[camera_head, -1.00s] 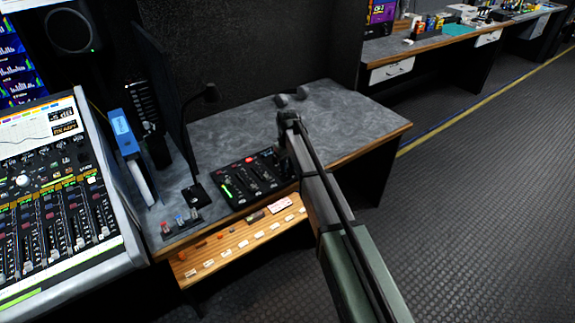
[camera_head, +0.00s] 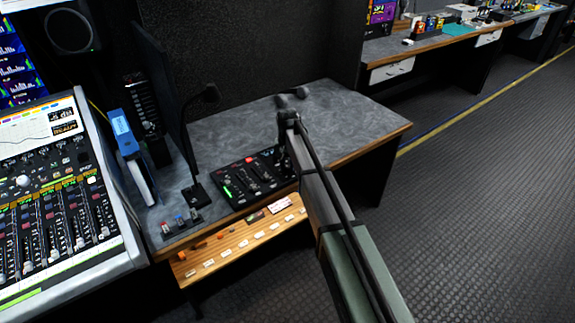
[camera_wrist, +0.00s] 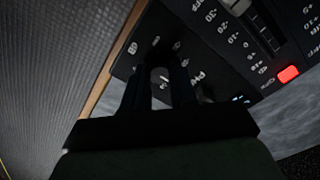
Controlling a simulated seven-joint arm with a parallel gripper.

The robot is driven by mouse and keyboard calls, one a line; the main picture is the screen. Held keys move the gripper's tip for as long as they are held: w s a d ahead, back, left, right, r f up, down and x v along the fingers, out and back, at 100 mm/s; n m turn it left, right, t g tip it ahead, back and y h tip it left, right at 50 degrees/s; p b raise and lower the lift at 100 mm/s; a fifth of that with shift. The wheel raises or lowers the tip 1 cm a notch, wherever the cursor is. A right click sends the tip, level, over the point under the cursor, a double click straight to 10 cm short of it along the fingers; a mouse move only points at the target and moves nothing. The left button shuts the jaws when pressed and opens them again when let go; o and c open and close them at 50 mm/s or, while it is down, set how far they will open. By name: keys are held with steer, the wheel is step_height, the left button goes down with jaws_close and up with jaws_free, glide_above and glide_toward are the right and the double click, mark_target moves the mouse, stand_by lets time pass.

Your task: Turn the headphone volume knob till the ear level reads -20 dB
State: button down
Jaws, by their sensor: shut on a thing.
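The black control panel (camera_head: 238,187) lies on the grey desk, with a short green bar, sliders and a red button. In the wrist view the panel (camera_wrist: 205,42) shows white dB markings and a red button (camera_wrist: 288,74). My gripper (camera_head: 283,158) points down at the panel's right end. In the wrist view my gripper (camera_wrist: 160,80) is shut on a small dark knob (camera_wrist: 160,73) between its fingers. The knob's pointer and scale are mostly hidden by the fingers. I cannot read an ear level number on the panel.
A mixing console (camera_head: 50,200) with a screen stands at the left. A gooseneck microphone (camera_head: 195,192) and a blue-labelled box (camera_head: 125,135) stand beside the panel. The desk (camera_head: 345,115) is bare at the right. A wooden strip (camera_head: 230,240) with labels runs below its front edge.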

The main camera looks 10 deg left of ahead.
mark_target(288, 167)
stand_by(0.3)
steer(key=c, duration=0.9)
jaws_free()
step_height(288, 167, up, 14)
stand_by(0.4)
